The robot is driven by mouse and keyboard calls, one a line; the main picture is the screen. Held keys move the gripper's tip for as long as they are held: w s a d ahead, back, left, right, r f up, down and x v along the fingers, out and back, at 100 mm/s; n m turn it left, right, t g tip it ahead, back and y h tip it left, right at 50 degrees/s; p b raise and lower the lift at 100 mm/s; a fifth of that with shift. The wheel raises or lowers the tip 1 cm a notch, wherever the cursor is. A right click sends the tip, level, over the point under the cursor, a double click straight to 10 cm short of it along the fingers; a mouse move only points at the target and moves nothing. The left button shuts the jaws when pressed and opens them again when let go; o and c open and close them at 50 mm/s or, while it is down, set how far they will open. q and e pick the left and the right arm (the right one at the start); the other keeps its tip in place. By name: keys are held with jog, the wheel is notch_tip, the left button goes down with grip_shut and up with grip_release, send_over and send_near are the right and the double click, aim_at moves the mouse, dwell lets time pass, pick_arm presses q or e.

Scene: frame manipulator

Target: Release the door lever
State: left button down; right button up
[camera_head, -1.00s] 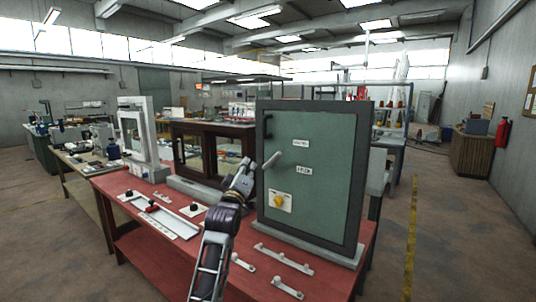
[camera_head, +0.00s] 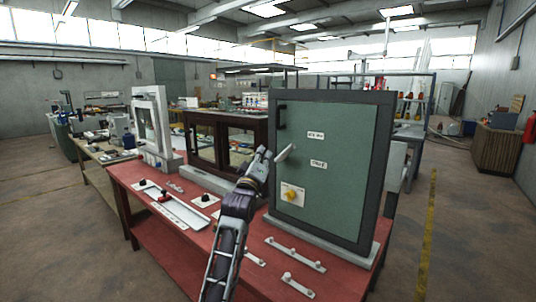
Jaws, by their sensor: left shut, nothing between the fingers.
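The green door (camera_head: 336,190) in a dark-framed cabinet stands at the right end of the red bench in the head view. A short light grey lever (camera_head: 286,152) sticks out near the door's left edge, slanting up to the right. My left gripper (camera_head: 264,156) is shut and empty, just left of the lever. In the picture its tips are close to the lever's lower left end; I cannot tell whether they touch. The door looks shut. My right gripper is not in view.
A yellow knob on a white plate (camera_head: 292,194) sits low on the door. A dark wooden glass-fronted cabinet (camera_head: 226,145) and a white frame (camera_head: 151,125) stand to the left. Small rails and fittings lie on the red bench (camera_head: 255,270).

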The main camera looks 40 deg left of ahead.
aim_at(288, 152)
pick_arm(q)
jog(key=shift+p+x, duration=0.6)
jog(key=shift+x, duration=4.1)
jog(key=d+f, duration=0.2)
jog(key=shift+w+d+f, duration=0.3)
jog(key=shift+d+f, duration=0.1)
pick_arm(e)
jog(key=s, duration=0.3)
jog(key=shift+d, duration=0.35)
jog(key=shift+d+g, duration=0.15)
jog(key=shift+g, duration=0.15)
